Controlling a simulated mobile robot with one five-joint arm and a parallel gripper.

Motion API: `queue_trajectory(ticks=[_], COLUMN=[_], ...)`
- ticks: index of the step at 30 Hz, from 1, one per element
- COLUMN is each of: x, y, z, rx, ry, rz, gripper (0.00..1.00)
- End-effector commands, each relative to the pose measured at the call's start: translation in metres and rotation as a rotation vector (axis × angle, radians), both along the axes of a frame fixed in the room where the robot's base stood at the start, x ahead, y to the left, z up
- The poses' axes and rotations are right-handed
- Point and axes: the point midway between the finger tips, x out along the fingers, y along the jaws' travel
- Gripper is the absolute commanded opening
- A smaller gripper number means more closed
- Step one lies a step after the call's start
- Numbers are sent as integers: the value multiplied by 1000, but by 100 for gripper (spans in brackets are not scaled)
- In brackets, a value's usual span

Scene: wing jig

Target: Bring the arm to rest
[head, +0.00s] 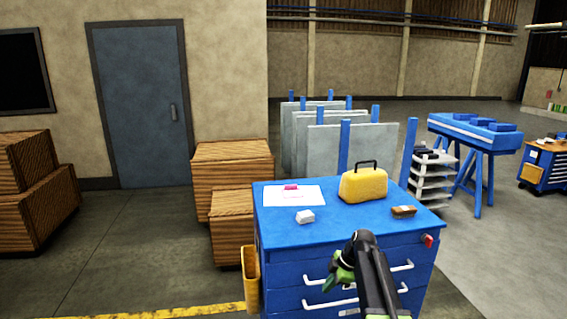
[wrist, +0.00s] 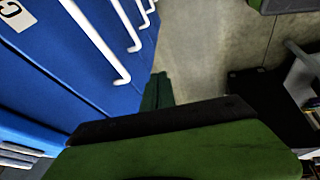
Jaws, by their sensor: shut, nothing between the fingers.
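My arm (head: 375,275) is folded in front of the blue drawer cabinet (head: 290,235), its dark link topping out just below the cabinet's top edge. My gripper (head: 338,277) shows as a small green part beside that link, in front of the drawers. In the wrist view, my gripper (wrist: 157,92) is dark green, with its fingers together and nothing between them. The cabinet's blue drawer fronts (wrist: 50,60) and white handles lie to the left of it. A gap of floor shows beyond the fingers.
On the cabinet top are a yellow case (head: 363,187), a white sheet (head: 275,195), a white block (head: 305,216) and a brown block (head: 403,212). Wooden crates (head: 230,165) stand behind left. A yellow bin (head: 251,280) hangs on the cabinet's left side.

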Motion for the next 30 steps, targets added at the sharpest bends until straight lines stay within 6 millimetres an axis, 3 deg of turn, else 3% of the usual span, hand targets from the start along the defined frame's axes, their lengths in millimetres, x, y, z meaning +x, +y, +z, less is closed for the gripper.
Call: queue_trajectory(ticks=[1, 3, 6, 10, 13, 17, 30], x=[-49, -98, -155, -199, -207, -206, -205], y=[20, 30, 25, 1, -9, -11, -9], z=[-5, -11, -17, -20, -20, -20, -20], rx=[-30, -83, -149, -196, -198, -176, -165], ry=[67, 169, 279, 362, 393, 422, 429], rz=[-94, -297, -641, -1102, -1368, -1554, -1592], gripper=[0, 0, 0, 0, 0, 0, 0])
